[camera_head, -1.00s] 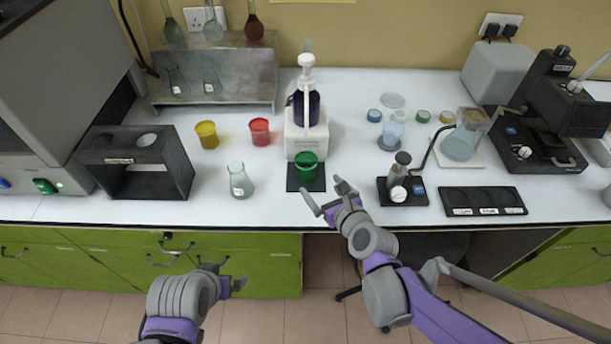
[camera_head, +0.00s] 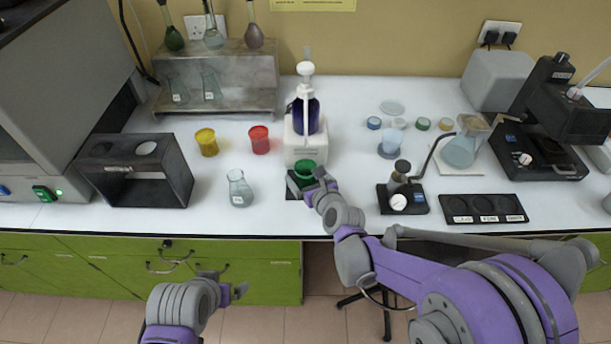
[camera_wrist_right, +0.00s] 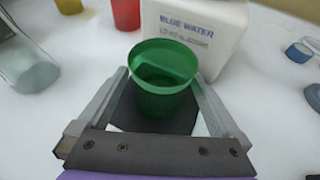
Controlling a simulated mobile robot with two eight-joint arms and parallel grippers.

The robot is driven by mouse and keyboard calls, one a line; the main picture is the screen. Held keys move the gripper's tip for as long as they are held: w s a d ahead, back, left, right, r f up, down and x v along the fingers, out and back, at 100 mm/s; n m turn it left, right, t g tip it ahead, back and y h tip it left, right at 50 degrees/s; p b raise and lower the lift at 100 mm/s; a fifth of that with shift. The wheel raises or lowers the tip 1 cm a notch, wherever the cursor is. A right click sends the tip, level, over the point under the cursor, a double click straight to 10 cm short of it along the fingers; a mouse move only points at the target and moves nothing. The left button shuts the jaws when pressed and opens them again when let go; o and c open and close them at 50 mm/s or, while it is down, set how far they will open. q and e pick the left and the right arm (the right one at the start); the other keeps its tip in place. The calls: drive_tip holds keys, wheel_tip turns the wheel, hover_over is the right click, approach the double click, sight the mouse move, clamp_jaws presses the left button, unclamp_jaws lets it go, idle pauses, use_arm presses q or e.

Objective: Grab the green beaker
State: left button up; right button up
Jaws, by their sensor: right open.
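The green beaker (camera_head: 305,168) stands upright on a black mat (camera_head: 294,190) in front of the white dispenser stand. In the right wrist view the green beaker (camera_wrist_right: 163,85) sits between the two fingers of my right gripper (camera_wrist_right: 163,95), with one finger on each side. The right gripper (camera_head: 312,184) is open around the beaker, and I cannot tell whether either finger touches it. My left gripper (camera_head: 234,290) is in front of the bench, low over the green cabinets, away from the beaker; its jaw state is unclear.
The white stand (camera_head: 305,140) with a purple bottle is directly behind the beaker. A small black device (camera_head: 403,198) is to the right.

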drive_tip(key=shift+c, duration=0.2)
drive_tip(key=c, duration=1.4)
drive_tip(key=shift+r, duration=0.15)
